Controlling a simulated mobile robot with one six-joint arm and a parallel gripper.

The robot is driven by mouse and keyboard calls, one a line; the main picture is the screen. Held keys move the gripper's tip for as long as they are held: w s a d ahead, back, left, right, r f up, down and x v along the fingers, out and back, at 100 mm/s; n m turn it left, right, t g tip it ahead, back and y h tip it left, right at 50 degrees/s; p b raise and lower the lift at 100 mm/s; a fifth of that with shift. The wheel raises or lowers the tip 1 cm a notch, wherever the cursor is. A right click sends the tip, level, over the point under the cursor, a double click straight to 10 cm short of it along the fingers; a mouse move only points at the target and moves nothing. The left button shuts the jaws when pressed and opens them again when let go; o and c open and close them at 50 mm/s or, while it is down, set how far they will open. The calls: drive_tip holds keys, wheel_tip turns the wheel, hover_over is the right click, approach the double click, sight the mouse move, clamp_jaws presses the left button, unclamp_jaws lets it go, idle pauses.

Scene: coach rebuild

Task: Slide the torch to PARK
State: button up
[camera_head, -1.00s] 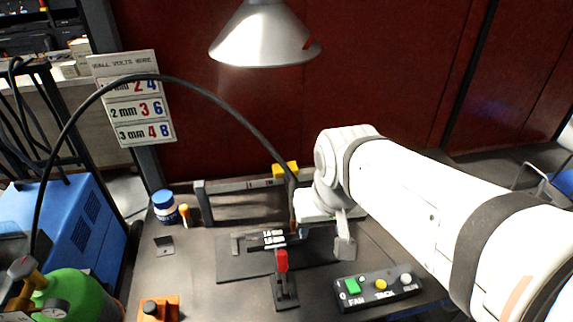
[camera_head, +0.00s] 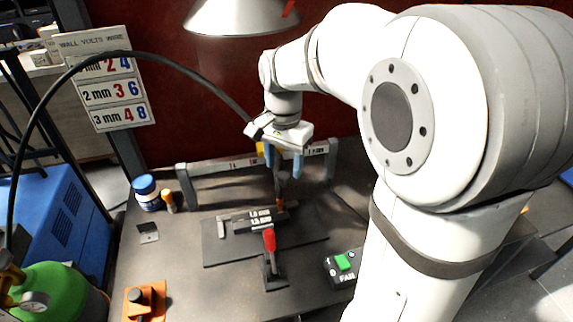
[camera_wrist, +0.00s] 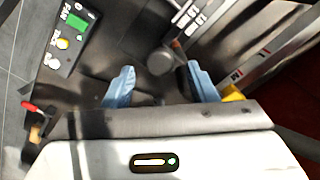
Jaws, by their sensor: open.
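My gripper (camera_head: 284,171) is open above the bench, its blue fingers pointing down beside the rail. The torch (camera_head: 281,189) is on the end of the black hose; its lower part shows below my fingers, and its upper part is hidden by my gripper. In the wrist view a grey round part, probably the torch (camera_wrist: 160,62), lies between the open fingers (camera_wrist: 160,86), with no clear contact. The yellow block (camera_wrist: 232,93) on the rail is beside the right finger. The rail (camera_head: 210,168) has red marks too small to read; I cannot make out PARK.
A work plate (camera_head: 228,253) carries the labelled strips (camera_head: 260,218). A red-handled clamp (camera_head: 269,240) stands in front. A switch box (camera_head: 344,265) is at right, partly behind my arm. The black hose (camera_head: 150,76) arches from the left. A lamp (camera_head: 240,17) hangs above.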

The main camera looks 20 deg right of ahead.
drive_tip(key=shift+f, duration=1.25)
clamp_jaws()
